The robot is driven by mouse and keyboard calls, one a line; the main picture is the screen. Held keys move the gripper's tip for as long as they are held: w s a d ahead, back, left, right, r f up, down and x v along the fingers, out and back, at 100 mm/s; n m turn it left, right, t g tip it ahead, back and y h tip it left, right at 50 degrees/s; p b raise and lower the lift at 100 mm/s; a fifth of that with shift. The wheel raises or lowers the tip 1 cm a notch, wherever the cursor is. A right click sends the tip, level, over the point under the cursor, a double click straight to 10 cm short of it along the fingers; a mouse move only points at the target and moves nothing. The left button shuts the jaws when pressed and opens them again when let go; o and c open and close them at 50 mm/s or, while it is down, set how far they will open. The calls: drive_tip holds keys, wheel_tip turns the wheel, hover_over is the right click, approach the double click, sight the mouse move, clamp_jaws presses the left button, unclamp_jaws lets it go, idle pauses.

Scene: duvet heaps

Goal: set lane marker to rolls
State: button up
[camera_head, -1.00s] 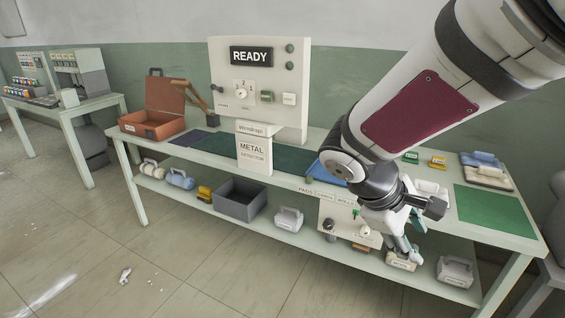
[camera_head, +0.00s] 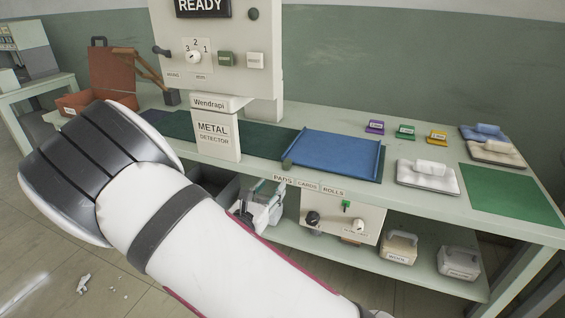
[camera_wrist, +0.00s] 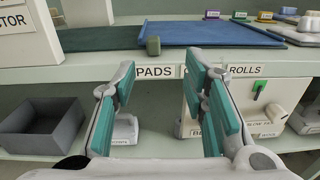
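The likely lane marker is a small olive-green block (camera_head: 287,163) at the table's front edge, above the PADS label (camera_head: 283,180). In the wrist view the block (camera_wrist: 153,46) stands just above the PADS label (camera_wrist: 155,72). The CARDS label (camera_head: 307,185) and ROLLS label (camera_head: 333,191) follow to the right; in the wrist view a finger hides CARDS, while ROLLS (camera_wrist: 244,71) shows. My gripper (camera_wrist: 165,88) is open and empty, its teal-padded fingers apart, below and in front of the block. In the head view my gripper (camera_head: 262,198) is partly hidden by my arm.
A blue tray (camera_head: 338,155) lies behind the block. The METAL DETECTOR post (camera_head: 215,137) stands to its left. Below the edge are a control box (camera_head: 341,222) with knobs, and a grey bin (camera_wrist: 40,127). A white bundle (camera_head: 428,176) and green mat (camera_head: 512,194) lie right.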

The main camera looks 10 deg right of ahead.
sight(285, 164)
drive_tip(key=shift+n, duration=0.3)
drive_tip(key=x, duration=0.4)
drive_tip(key=b+x, duration=0.1)
drive_tip(key=x, duration=0.4)
drive_tip(key=a+b+x, duration=0.1)
drive_tip(key=x, duration=0.3)
drive_tip(key=shift+w+d+f, duration=0.1)
drive_tip(key=shift+w+d, duration=0.15)
drive_tip(key=shift+w, duration=0.45)
clamp_jaws()
